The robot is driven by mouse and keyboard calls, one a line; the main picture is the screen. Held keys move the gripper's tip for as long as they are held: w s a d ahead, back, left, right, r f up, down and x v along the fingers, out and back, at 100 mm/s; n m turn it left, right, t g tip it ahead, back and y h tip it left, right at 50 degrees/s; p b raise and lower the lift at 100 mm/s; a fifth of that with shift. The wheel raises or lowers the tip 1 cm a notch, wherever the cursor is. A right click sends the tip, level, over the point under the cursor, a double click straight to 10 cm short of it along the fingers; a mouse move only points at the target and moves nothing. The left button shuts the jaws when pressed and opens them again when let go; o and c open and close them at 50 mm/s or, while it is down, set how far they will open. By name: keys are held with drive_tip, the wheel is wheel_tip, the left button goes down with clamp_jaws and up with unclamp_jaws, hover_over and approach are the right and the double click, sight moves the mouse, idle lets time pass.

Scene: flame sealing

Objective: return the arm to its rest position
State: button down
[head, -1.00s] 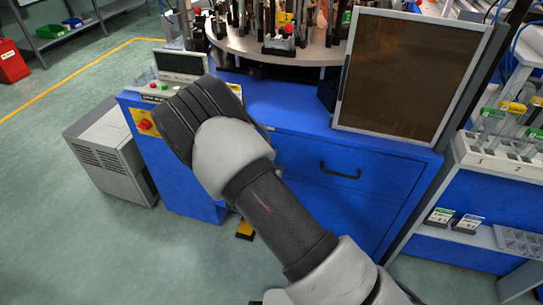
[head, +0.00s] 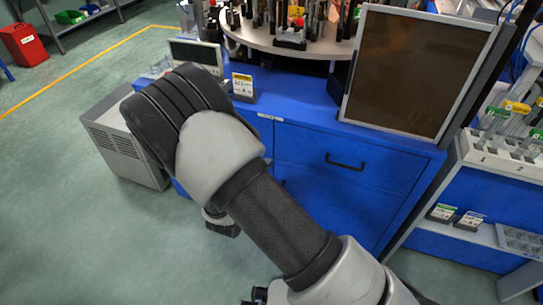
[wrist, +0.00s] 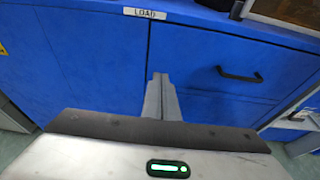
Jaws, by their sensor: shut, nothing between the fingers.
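My arm (head: 275,215) reaches up from the bottom of the head view, bent at its dark elbow joint in front of the blue cabinet (head: 345,190). In the wrist view my gripper (wrist: 160,78) has its two grey fingers together with nothing between them. It points toward the blue cabinet front, below the LOAD label (wrist: 145,13) and left of a black drawer handle (wrist: 239,75). In the head view the fingers cannot be made out, and the forearm hides part of the cabinet.
A round turntable (head: 300,48) with tools stands on the cabinet beside a dark framed panel (head: 415,70). A grey vented unit (head: 130,145) is on the floor at left. A rack with pipettes (head: 505,155) is at right. The floor at lower left is clear.

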drive_tip(key=shift+s+a+r, duration=0.1)
drive_tip(key=shift+s+r, duration=0.05)
drive_tip(key=shift+s, duration=0.3)
drive_tip(key=d+r+m+g+h, duration=0.2)
drive_tip(key=d+r+m+h, duration=0.2)
drive_tip(key=d+r+m, duration=0.45)
drive_tip(key=s+d+r+m+g, duration=0.4)
drive_tip(key=s+d+r+m, duration=0.15)
drive_tip(key=d, duration=0.25)
drive_tip(key=s+d+r+m+g, duration=0.4)
drive_tip(key=d+r+m, duration=0.15)
drive_tip(key=d, duration=0.25)
drive_tip(key=s+a+r+m+t+y, duration=0.25)
drive_tip(key=s+r+m+y, duration=0.65)
drive_tip(key=s+m, duration=0.45)
wheel_tip(320, 180, up, 23)
drive_tip(key=h+p, duration=0.1)
drive_tip(key=p, duration=2.1)
drive_tip(key=shift+s+a+g, duration=0.25)
drive_tip(key=shift+a+g, duration=0.1)
drive_tip(key=shift+a, duration=0.1)
